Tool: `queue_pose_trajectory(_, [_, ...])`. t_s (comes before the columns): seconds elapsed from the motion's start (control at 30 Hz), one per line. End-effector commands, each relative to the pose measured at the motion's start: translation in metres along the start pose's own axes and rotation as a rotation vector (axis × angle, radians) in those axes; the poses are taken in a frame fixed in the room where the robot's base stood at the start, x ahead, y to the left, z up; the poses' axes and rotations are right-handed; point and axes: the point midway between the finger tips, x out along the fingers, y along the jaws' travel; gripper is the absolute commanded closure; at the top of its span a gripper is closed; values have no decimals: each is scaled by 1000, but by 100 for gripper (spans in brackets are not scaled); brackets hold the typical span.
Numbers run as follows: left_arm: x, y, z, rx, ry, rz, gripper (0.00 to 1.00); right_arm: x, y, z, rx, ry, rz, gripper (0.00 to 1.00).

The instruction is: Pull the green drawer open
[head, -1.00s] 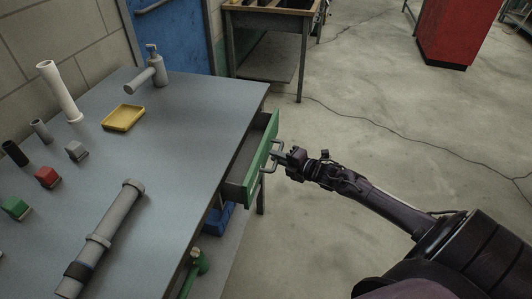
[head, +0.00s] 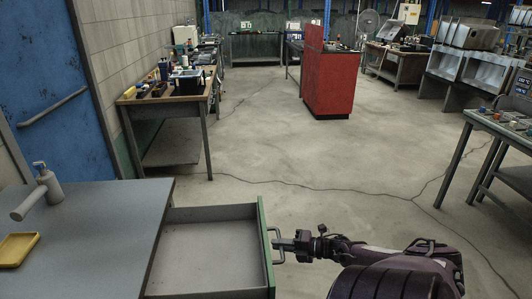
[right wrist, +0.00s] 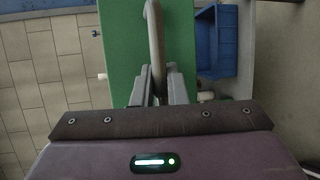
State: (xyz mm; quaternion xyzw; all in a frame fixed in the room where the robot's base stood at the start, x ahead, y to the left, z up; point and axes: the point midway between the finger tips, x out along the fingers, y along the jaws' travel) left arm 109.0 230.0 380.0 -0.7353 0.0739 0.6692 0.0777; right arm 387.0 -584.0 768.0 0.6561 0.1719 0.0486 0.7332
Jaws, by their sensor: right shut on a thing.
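The green drawer (head: 264,243) stands pulled well out of the right side of the grey table. Its grey interior (head: 208,245) shows and looks empty. Its metal handle (head: 277,247) sticks out from the green front. My right gripper (head: 282,245) is shut on this handle. In the right wrist view the handle (right wrist: 154,35) runs down between the two fingers (right wrist: 154,85), with the green front (right wrist: 119,50) behind it. My left gripper is not in view.
The grey table (head: 90,225) holds a soap dispenser (head: 48,184) and a yellow tray (head: 17,249). A blue bin (right wrist: 215,45) shows in the right wrist view. A workbench (head: 170,95) and a red cabinet (head: 330,80) stand farther back. The floor between is open.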

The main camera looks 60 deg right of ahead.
Motion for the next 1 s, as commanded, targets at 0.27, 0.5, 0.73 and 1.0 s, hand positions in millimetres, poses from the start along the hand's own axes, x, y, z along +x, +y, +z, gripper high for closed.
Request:
queue_pose_trajectory(0.27, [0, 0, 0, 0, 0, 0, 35, -7, -1, 4, -2, -4, 0, 100])
queue_pose_trajectory(0.5, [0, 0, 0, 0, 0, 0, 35, -7, -1, 4, -2, -4, 0, 85])
queue_pose_trajectory(0.73, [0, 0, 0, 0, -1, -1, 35, -6, -1, 4, -1, -2, 0, 66])
queue_pose_trajectory(1.0, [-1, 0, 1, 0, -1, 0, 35, -13, -2, 3, 0, -2, -2, 66])
